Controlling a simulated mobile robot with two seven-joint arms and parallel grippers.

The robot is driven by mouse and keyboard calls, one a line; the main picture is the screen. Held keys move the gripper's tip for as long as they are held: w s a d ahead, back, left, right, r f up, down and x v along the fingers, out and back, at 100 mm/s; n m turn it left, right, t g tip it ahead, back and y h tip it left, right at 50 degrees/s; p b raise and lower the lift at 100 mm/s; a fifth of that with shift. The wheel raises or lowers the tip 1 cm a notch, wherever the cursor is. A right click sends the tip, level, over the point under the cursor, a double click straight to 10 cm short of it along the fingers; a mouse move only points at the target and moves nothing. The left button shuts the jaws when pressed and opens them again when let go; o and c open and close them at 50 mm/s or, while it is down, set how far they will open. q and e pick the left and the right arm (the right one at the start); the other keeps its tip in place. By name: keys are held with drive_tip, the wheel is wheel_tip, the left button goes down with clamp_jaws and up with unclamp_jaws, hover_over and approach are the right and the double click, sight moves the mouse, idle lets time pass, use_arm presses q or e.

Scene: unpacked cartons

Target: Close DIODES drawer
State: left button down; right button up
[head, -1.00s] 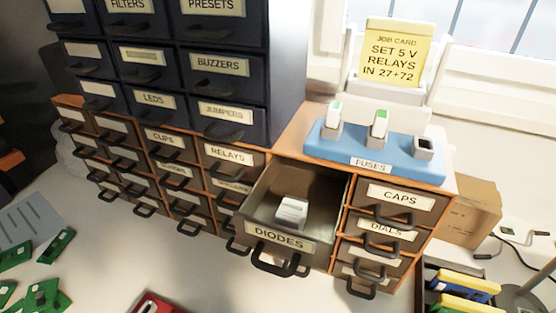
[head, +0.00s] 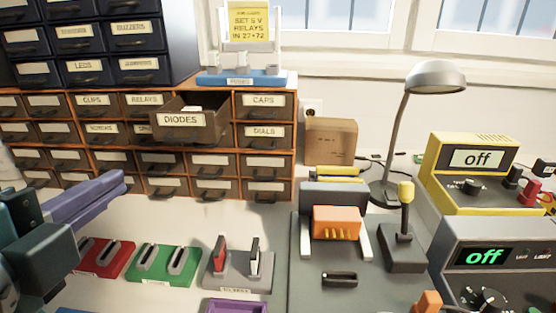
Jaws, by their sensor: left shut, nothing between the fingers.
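The DIODES drawer (head: 181,121) is pulled out from the orange-framed cabinet (head: 236,135), in its upper row between RELAYS and CAPS. A small white item shows just over its front edge; most of the inside is hidden. My left gripper (head: 120,182), with purple fingers, is shut and empty. It appears at the lower left, in front of the cabinet's lower drawers in the picture and apart from the DIODES drawer. My right gripper is not in view.
A blue fuse holder (head: 243,77) stands on the cabinet top. Red (head: 104,258), green (head: 163,263) and grey (head: 238,268) holders lie on the bench. A grey fixture (head: 336,255), lamp (head: 436,77) and yellow instrument (head: 470,165) fill the right. A bench strip before the cabinet is clear.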

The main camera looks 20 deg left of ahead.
use_arm(q)
approach(175, 141)
drive_tip(key=x, duration=0.5)
drive_tip(key=shift+w+f, duration=0.1)
drive_tip(key=shift+w, duration=0.15)
drive_tip(key=shift+w+a+f, duration=0.15)
drive_tip(key=shift+w+a, duration=0.05)
drive_tip(key=shift+w, duration=0.45)
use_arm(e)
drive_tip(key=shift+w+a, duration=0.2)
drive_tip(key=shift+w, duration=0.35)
